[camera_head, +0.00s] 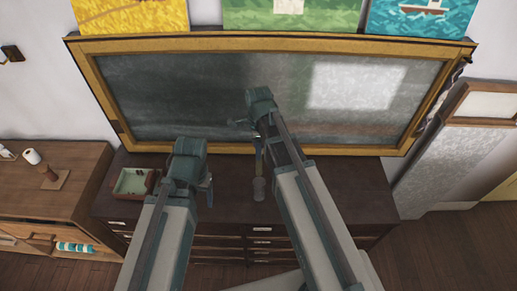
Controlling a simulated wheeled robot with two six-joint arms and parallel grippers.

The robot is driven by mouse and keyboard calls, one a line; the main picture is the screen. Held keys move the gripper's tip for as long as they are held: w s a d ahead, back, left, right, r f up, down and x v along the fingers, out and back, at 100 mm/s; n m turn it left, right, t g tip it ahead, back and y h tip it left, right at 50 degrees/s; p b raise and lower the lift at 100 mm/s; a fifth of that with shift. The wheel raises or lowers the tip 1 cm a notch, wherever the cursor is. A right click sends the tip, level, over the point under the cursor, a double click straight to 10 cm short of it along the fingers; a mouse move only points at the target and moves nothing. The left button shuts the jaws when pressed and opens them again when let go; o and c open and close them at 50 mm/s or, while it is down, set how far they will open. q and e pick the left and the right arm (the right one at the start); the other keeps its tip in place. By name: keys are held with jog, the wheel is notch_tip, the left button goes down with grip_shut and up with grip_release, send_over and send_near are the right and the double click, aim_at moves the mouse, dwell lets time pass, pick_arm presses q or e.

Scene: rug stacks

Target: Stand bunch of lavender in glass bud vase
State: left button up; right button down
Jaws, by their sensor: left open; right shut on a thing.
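The bunch of lavender (259,144) shows as a small bluish strip, largely hidden by my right arm. My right gripper (251,128) is shut on it, above the dark dresser and in front of the chalkboard. A small grey, see-through glass bud vase (259,190) stands on the dresser top, directly below the lavender in the picture. I cannot tell whether the stems are inside the vase or only above it. My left gripper (208,190) is open and empty, to the left of the vase; my own wrist partly hides it.
The dark dresser (345,200) has bare top to the right of the vase. A green-lined tray (132,183) sits at its left end. A gold-framed chalkboard (180,95) stands behind. A wooden cabinet (70,165) is at left.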

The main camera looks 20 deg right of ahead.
aim_at(258, 170)
jog(key=shift+f+b, duration=6.05)
jog(key=shift+f, duration=0.35)
jog(key=shift+c, duration=1.9)
grip_release()
jog(key=shift+r, duration=0.15)
notch_tip(258, 170, up, 14)
jog(key=p, duration=1.3)
jog(key=shift+f+p, duration=0.2)
jog(key=shift+p, duration=0.2)
